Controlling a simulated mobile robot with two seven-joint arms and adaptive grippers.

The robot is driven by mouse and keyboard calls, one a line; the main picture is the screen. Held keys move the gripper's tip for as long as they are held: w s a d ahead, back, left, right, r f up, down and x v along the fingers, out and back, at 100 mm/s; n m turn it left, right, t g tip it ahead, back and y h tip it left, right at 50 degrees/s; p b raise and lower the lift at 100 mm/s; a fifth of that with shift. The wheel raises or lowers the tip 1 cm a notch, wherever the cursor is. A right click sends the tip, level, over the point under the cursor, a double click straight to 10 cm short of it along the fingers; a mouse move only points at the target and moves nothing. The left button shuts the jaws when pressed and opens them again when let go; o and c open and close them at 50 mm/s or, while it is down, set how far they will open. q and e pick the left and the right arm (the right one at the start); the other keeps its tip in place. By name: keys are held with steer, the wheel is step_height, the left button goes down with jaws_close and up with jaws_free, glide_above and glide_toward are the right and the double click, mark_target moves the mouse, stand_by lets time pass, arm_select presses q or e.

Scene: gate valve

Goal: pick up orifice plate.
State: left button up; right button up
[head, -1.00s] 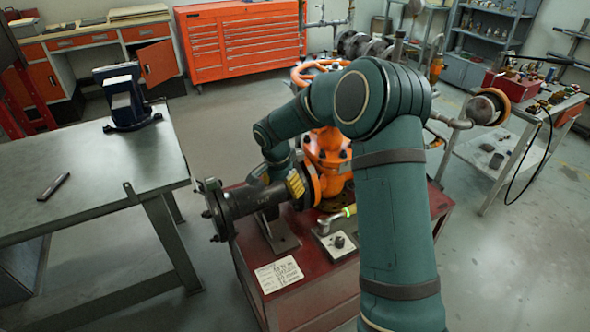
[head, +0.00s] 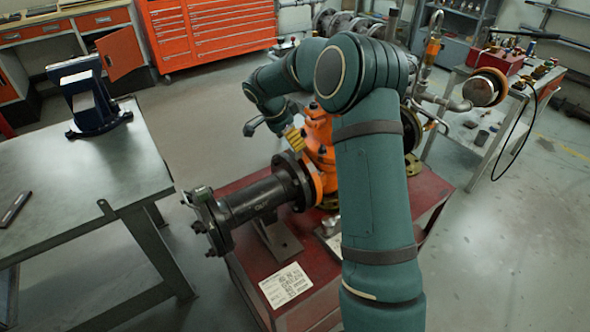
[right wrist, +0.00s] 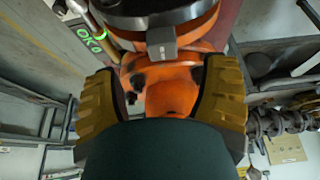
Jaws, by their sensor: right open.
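The orange gate valve (head: 318,140) and its black flanged pipe (head: 250,206) stand on a red bench. A thin plate with a small tab (head: 201,193) shows at the pipe's left end flange; I cannot tell surely whether it is the orifice plate. My right gripper (head: 294,140), with yellow finger pads, is above the pipe's inner flange, beside the valve. In the right wrist view its pads (right wrist: 165,95) are wide apart with orange valve body between and beyond them; nothing is visibly held. My right arm hides part of the valve and bench. My left gripper is not in view.
A steel table (head: 85,175) with a blue vise (head: 92,98) stands at left. A white label sheet (head: 285,284) lies on the red bench (head: 240,262). A cart (head: 480,125) with a red box stands at right. Open floor lies between table and bench.

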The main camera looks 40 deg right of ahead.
steer(key=shift+b+x, duration=0.6)
steer(key=shift+x, duration=2.7)
steer(key=shift+w+a, duration=0.15)
steer(key=shift+w, duration=0.05)
steer(key=shift+c, duration=0.2)
jaws_close()
